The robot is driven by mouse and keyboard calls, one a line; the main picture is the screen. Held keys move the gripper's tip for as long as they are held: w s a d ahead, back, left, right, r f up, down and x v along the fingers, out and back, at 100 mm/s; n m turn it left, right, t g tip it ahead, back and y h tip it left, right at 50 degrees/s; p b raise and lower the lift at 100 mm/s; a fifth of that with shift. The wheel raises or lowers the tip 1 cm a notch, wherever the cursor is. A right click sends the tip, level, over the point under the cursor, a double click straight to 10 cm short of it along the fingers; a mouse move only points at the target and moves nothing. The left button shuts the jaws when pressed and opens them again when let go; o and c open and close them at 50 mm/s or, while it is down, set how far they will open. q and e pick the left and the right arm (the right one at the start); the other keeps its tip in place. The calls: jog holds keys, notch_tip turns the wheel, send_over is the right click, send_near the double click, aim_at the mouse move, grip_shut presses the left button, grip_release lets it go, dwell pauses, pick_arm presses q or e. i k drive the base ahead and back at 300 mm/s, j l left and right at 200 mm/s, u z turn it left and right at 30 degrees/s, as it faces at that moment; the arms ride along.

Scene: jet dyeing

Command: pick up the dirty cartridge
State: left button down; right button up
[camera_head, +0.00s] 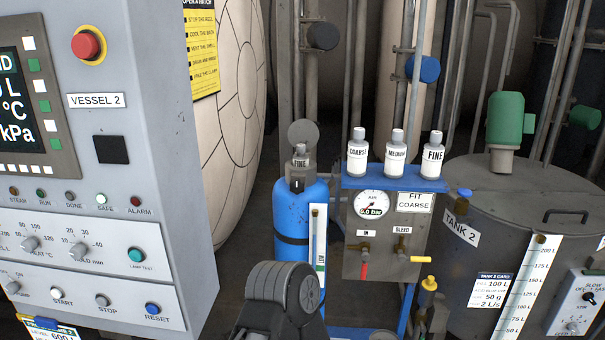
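A grey-capped cartridge (301,161) labelled FINE stands upright at the top of the blue cylindrical housing (289,215), in the middle of the head view. Its lower part is hidden behind a small dark block. No visible mark shows whether it is dirty. Three pale cartridges stand on a blue shelf to the right: COARSE (357,155), MEDIUM (396,155) and FINE (433,158). A dark link of one of my arms shows at the bottom centre, below the blue housing. I cannot make out either gripper's fingers.
A grey VESSEL 2 control cabinet (150,190) fills the left. The gauge panel (385,270) reads 0.0 bar, says FIT COARSE, and has red and yellow valve handles. TANK 2 (530,210) stands at the right. Pipes run behind.

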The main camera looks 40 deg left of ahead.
aim_at(301, 160)
jog(key=i+j, duration=0.65)
jog(key=i, duration=0.3)
